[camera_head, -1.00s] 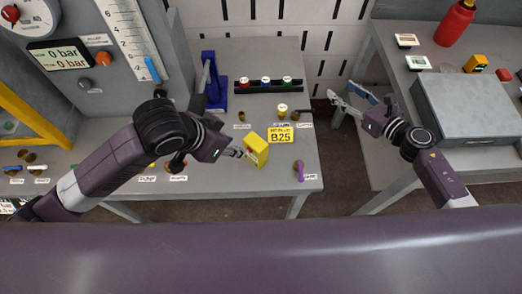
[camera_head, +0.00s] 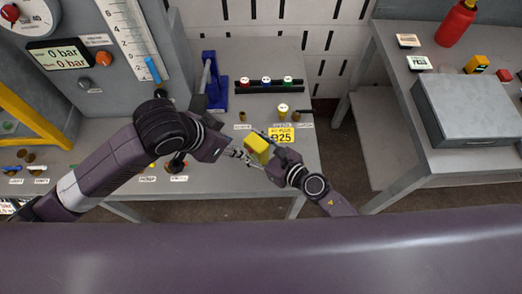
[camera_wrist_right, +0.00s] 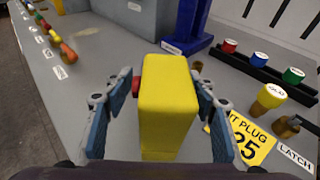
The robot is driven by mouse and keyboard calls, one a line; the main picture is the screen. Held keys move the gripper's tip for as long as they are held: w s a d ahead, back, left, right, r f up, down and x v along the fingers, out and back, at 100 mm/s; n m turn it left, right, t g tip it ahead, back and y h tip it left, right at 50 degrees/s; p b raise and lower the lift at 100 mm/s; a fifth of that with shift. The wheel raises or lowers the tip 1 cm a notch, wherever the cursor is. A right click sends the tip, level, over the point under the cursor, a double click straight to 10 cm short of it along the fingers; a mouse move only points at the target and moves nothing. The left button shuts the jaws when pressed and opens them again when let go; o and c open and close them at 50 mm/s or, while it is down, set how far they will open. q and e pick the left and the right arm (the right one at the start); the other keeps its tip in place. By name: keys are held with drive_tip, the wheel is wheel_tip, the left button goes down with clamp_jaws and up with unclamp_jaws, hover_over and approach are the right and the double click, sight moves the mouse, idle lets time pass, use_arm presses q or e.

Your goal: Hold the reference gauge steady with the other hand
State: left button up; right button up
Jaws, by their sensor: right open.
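A yellow upright block (camera_head: 257,145) is the likely reference gauge; no label on it is readable. It shows large in the right wrist view (camera_wrist_right: 168,105). My right gripper (camera_wrist_right: 163,90) is open, with one finger on each side of the block; there is a visible gap at the left finger, and contact at the right one is unclear. In the head view my right gripper (camera_head: 256,162) reaches the block from the lower right. My left gripper (camera_head: 236,153) is at the block's left side; its fingers are small and overlap there, so its grip is unclear.
A rack (camera_head: 268,86) with red, blue and green caps and a blue stand (camera_head: 216,85) are behind. A grey box (camera_head: 470,108) is on the right table. A gap separates the tables.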

sight(265, 154)
drive_tip(key=shift+g, duration=0.4)
drive_tip(key=s+d, duration=0.3)
drive_tip(key=shift+d, duration=0.2)
drive_tip(key=shift+f+x, duration=0.2)
drive_tip(key=shift+x, duration=3.7)
drive_tip(key=shift+s+d, duration=0.1)
drive_tip(key=shift+c, duration=0.6)
clamp_jaws()
